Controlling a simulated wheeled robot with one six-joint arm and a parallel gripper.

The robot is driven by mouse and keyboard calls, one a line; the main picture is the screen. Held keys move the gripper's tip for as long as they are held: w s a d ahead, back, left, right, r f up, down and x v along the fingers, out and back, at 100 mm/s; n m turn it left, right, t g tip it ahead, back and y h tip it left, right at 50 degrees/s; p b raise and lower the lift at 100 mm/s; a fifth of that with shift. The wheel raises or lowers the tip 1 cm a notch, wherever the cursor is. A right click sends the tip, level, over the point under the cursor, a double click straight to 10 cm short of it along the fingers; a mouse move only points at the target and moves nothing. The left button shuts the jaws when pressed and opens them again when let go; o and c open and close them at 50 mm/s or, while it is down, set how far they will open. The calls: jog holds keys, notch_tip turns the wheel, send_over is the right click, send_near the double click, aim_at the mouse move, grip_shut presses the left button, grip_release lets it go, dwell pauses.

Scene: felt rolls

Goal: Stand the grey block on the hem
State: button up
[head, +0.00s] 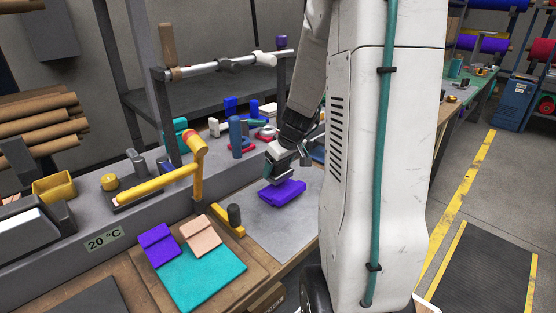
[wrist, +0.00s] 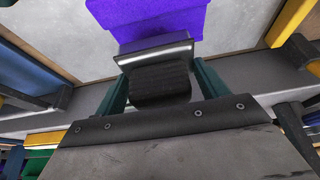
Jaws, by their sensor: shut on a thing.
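My gripper (head: 277,168) is low over a purple felt piece (head: 283,194) on a pale grey slab. In the wrist view my gripper (wrist: 161,82) has its two teal fingers on either side of the grey block (wrist: 158,84), shut on it. The block has a dark ribbed body and a bright metal plate at its far end. The purple felt (wrist: 150,14) lies just beyond that plate, with a fold-like band, the hem (wrist: 165,25), nearest the block. I cannot tell whether block and felt touch. The block is mostly hidden in the head view.
A yellow lever-arm tool (head: 165,187) stands left of the slab. A board in front holds a teal felt sheet (head: 205,278) with purple and tan folded pieces. A blue cylinder (head: 235,137) and small coloured parts stand behind. Bare slab (head: 262,222) lies around the purple felt.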

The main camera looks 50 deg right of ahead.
jog(key=shift+f, duration=0.3)
jog(key=shift+f, duration=0.5)
dwell(0.6)
jog(key=o, duration=1.3)
jog(key=shift+c, duration=0.2)
jog(key=v, duration=0.7)
jog(key=shift+r, duration=0.4)
jog(key=shift+s, duration=0.15)
